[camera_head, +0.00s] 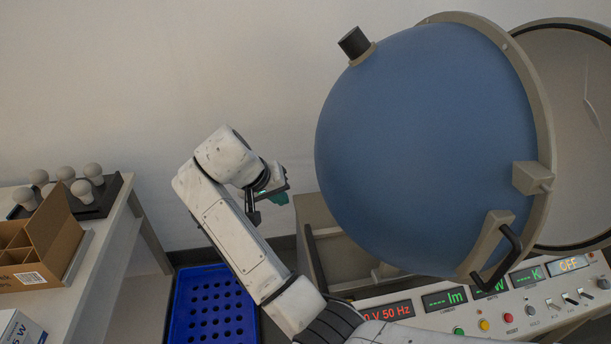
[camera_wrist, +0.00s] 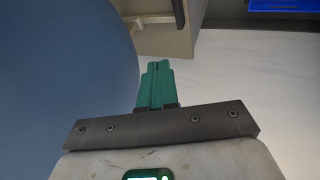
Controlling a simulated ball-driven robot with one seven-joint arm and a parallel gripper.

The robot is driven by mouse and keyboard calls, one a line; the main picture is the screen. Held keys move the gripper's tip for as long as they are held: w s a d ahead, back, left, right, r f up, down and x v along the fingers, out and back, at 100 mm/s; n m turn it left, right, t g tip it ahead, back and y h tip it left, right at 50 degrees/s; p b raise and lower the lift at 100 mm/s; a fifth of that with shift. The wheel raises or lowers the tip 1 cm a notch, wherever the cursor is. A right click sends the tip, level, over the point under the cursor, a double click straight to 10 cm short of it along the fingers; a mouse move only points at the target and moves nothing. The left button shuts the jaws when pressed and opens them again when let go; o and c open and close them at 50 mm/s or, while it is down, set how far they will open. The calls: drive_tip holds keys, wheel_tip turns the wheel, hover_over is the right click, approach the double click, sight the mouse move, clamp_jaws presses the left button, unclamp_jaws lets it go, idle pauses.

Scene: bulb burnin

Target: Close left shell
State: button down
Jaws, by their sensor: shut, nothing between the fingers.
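The left shell (camera_head: 420,150) is a large blue half sphere with a beige rim, a black knob on top and a black handle (camera_head: 502,255) at its lower right. It stands swung open, apart from the other, right-hand shell (camera_head: 568,140), whose pale inside shows. My gripper (camera_head: 278,198) is to the left of the blue shell, with its green fingers shut and empty. In the wrist view the green fingers (camera_wrist: 155,85) are together, and the blue shell's curved surface (camera_wrist: 65,65) fills the left side, close to them. Contact cannot be told.
A control panel (camera_head: 470,312) with lit displays and switches lies below the shells. A blue perforated crate (camera_head: 212,308) stands on the floor. At left, a table holds a black tray with several bulbs (camera_head: 93,172) and a divided cardboard box (camera_head: 40,245).

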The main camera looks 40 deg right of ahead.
drive_tip(key=w+r+m+h, duration=0.1)
drive_tip(key=w+r+m, duration=0.1)
drive_tip(key=w+r, duration=0.35)
drive_tip(key=s+d+f+p, duration=0.1)
drive_tip(key=s+d+f, duration=0.1)
drive_tip(key=d, duration=0.3)
drive_tip(key=s+d+f+p, duration=0.2)
drive_tip(key=d, duration=0.3)
drive_tip(key=shift+d+f, duration=0.15)
drive_tip(key=shift+f, duration=0.25)
drive_tip(key=shift+s, duration=0.1)
